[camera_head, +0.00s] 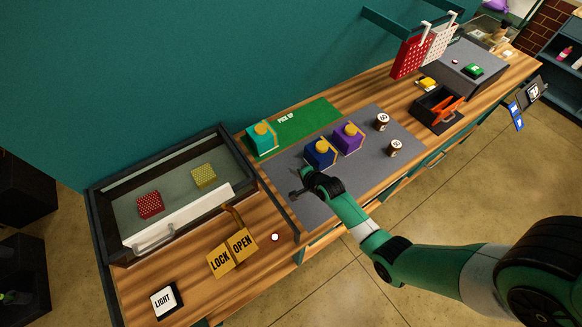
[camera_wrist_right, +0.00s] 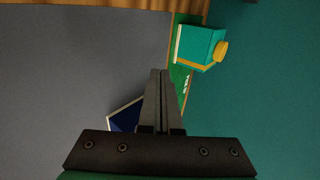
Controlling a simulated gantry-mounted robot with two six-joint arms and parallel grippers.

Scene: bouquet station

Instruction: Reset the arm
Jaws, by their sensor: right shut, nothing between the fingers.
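My right arm comes in from the right in the head view, and its gripper (camera_head: 296,193) is shut and empty over the left part of the grey mat (camera_head: 300,212). In the right wrist view the two fingers (camera_wrist_right: 161,75) are together with nothing between them. A dark blue box with a yellow top (camera_head: 320,153) stands just beyond the gripper. Part of a dark blue surface (camera_wrist_right: 124,118) shows beside the fingers in the wrist view, mostly hidden by the gripper. My left gripper is not in view.
A purple box (camera_head: 348,138) and two small labelled jars (camera_head: 382,121) stand on the mat. A teal box (camera_head: 262,137) stands on the green pick-up mat (camera_head: 310,118). Left are an open-topped case (camera_head: 180,160) and LOCK/OPEN signs (camera_head: 232,252). An orange-handled dark box (camera_head: 437,108) stands right.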

